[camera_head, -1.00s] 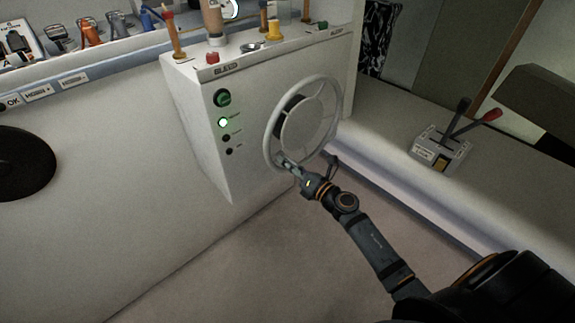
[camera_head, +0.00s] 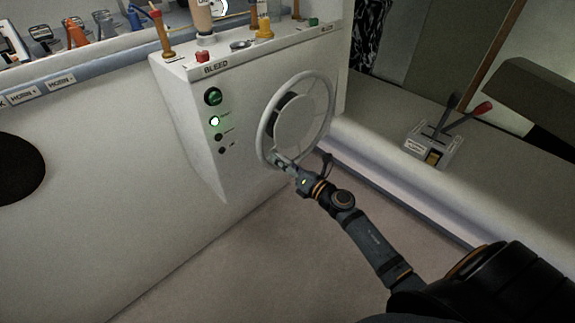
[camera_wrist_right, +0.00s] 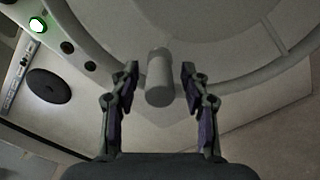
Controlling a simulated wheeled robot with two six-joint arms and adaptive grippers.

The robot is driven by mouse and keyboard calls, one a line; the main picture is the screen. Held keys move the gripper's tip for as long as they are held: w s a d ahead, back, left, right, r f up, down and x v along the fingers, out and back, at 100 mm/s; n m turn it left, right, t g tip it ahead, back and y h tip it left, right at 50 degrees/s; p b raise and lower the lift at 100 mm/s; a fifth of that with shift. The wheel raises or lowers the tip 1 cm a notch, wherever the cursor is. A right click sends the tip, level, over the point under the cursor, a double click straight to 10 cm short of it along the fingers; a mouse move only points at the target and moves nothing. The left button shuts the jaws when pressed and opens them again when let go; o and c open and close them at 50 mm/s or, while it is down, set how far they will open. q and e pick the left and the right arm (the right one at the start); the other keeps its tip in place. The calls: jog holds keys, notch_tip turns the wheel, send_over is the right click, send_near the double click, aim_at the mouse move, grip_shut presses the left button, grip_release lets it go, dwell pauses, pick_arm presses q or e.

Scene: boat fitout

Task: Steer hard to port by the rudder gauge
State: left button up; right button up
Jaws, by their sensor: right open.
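The steering wheel (camera_head: 331,108) is a pale ring with a round hub on the front of the white console (camera_head: 190,130). In the right wrist view its rim (camera_wrist_right: 225,88) arcs across the top. A grey cylindrical knob (camera_wrist_right: 160,80) stands on the rim. My right gripper (camera_head: 281,162) is at the wheel's lower left rim. In the right wrist view the open fingers of the right gripper (camera_wrist_right: 160,92) stand on both sides of the knob, with gaps visible. My left gripper is not in view. I cannot make out a rudder gauge.
A green button (camera_head: 212,97) and a lit green lamp (camera_head: 214,121) are left of the wheel. Several posts and knobs stand on the console top. A throttle box (camera_head: 434,145) with two levers sits on the right ledge. The floor below is clear.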

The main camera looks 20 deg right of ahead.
jog(key=v, duration=0.7)
dwell(1.0)
jog(key=s+d+f+m+g+h+p, duration=0.2)
jog(key=s+d+f+m, duration=0.15)
jog(key=f+m, duration=0.4)
jog(key=s+d+f+m+g+h+p, duration=0.1)
jog(key=s+d+f+m+g+h, duration=0.2)
jog(key=f, duration=0.7)
jog(key=s+d+f+m+g+h+p, duration=0.1)
jog(key=s+d+f+m+h+p, duration=0.2)
jog(key=f+m, duration=0.45)
jog(key=s+a+f+m+g, duration=0.2)
jog(key=s+f, duration=0.4)
jog(key=s, duration=0.4)
jog(key=s+a+f+m+g+p, duration=0.1)
jog(key=s+f+m+g, duration=0.3)
jog(key=s, duration=0.7)
jog(key=s+a+f+m+g+y+p, duration=0.1)
jog(key=s+a+f+m+g, duration=0.2)
jog(key=s+f+m, duration=0.4)
jog(key=s+a+f, duration=0.1)
jog(key=s, duration=0.2)
jog(key=shift+s+g, duration=0.35)
jog(key=shift+g, duration=0.05)
